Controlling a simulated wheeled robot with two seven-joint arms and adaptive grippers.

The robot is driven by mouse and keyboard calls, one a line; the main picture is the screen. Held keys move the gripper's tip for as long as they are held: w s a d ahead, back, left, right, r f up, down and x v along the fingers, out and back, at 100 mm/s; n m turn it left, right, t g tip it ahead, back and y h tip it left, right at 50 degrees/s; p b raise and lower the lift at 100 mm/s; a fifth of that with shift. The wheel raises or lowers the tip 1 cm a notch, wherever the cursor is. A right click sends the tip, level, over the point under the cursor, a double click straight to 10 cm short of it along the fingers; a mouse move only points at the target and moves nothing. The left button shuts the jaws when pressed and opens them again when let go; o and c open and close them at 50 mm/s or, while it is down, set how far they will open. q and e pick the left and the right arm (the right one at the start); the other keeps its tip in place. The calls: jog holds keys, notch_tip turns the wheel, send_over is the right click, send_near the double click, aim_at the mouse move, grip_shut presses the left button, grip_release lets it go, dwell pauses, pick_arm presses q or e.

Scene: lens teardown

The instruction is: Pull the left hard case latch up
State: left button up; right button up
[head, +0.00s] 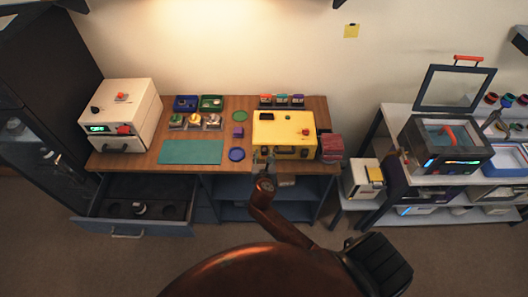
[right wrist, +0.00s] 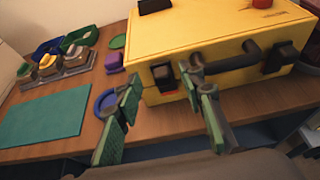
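The yellow hard case (head: 283,130) stands shut on the right part of the wooden bench. In the right wrist view the case (right wrist: 195,38) shows its front with a dark carry handle (right wrist: 232,60). The left latch (right wrist: 163,77) is a small black block with a bit of red beside it, on the front left of the handle. The right latch (right wrist: 287,56) is on the other side. My right gripper (right wrist: 160,98) is open and empty. Its green-padded fingers are spread in front of the left latch, apparently apart from it. My left gripper is not in view.
A teal mat (head: 191,152), a blue round dish (head: 237,154) and a purple block (head: 238,132) lie left of the case. Red stacked items (head: 332,147) stand close on its right. An open drawer (head: 135,209) juts out below the bench.

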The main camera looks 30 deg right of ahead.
jog(key=v, duration=0.8)
jog(key=shift+s+a, duration=0.2)
jog(key=shift+s, duration=0.1)
jog(key=shift+r, duration=0.15)
